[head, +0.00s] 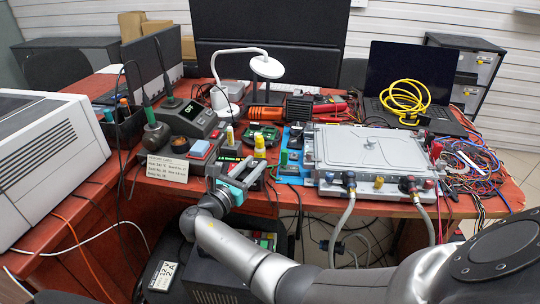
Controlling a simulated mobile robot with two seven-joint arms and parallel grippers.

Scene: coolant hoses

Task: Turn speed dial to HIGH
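My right gripper (250,166) reaches in from the lower right to the front edge of the red-brown table. Its two fingers look apart, with nothing seen between them. They are in front of a small dark box with a green-lit display (230,153), and partly cover it. A yellow-topped part (259,141) and a pale upright part (230,134) stand just behind the fingers. I cannot make out a speed dial or its HIGH mark; it may be too small or hidden by the gripper. My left gripper is not in view.
A grey lidded unit (366,150) with hoses on its front stands right of the gripper. A soldering station (188,118) and a paper label card (167,168) lie left. Loose wires (470,170) crowd the right end. Little table is free.

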